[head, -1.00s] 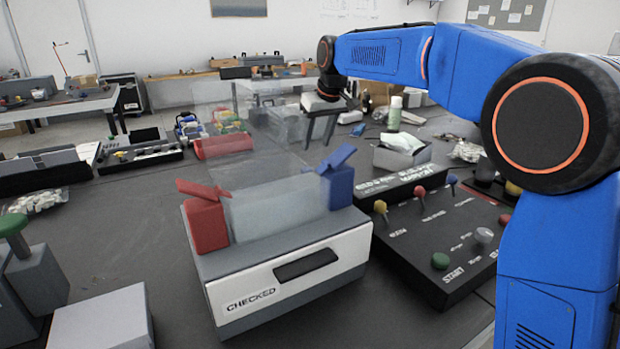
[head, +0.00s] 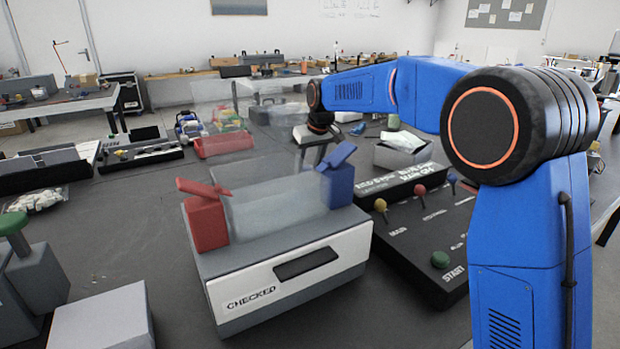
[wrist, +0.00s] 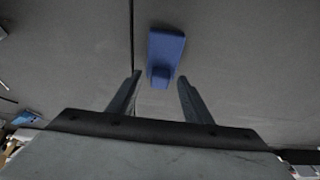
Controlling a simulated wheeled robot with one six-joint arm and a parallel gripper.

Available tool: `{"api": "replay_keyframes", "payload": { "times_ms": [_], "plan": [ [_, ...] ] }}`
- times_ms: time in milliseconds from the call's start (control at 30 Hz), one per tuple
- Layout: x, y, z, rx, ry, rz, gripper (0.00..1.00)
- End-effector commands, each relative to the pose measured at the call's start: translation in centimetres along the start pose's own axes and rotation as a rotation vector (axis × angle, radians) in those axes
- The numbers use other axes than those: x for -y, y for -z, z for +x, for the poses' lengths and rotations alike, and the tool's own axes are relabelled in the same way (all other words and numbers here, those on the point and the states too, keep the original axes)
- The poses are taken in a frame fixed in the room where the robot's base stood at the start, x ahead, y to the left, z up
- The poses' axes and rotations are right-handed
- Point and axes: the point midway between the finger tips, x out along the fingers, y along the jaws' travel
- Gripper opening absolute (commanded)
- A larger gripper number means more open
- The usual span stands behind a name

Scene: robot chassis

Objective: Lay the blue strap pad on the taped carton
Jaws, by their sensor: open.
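A blue pad (wrist: 166,50) with a small raised block at its near end lies on the dark grey surface in the wrist view. A small blue item, which may be the same pad, shows on the bench (head: 358,129) in the head view. My gripper (wrist: 159,82) is open and empty. Its two fingers stand apart, with the pad's near end between and just beyond their tips in the picture. In the head view my gripper (head: 313,158) hangs over the bench behind the see-through panels. I cannot make out a taped carton in either view.
A grey box marked CHECKED (head: 290,275), with red and blue clamps, stands in front. A black control panel (head: 425,235) with coloured knobs is right of it. An open grey bin (head: 402,155) with white cloth stands behind. A dark seam crosses the surface left of the pad.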

Motion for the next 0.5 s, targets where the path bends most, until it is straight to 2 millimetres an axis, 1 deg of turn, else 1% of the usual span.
{"api": "replay_keyframes", "payload": {
  "times_ms": [100,267,300,367,400,500],
  "plan": [
    [0.01,0.01,0.47,-0.001,0.0,0.0,0.45],
    [0.0,0.02,0.45,-0.001,0.0,0.0,0.45],
    [0.0,0.02,0.45,-0.001,0.0,0.0,0.36],
    [0.0,0.01,0.45,-0.001,0.0,0.0,0.21],
    [0.0,0.02,0.45,-0.001,0.0,0.0,0.17],
    [0.0,0.01,0.45,-0.001,0.0,0.0,0.17]
  ]
}}
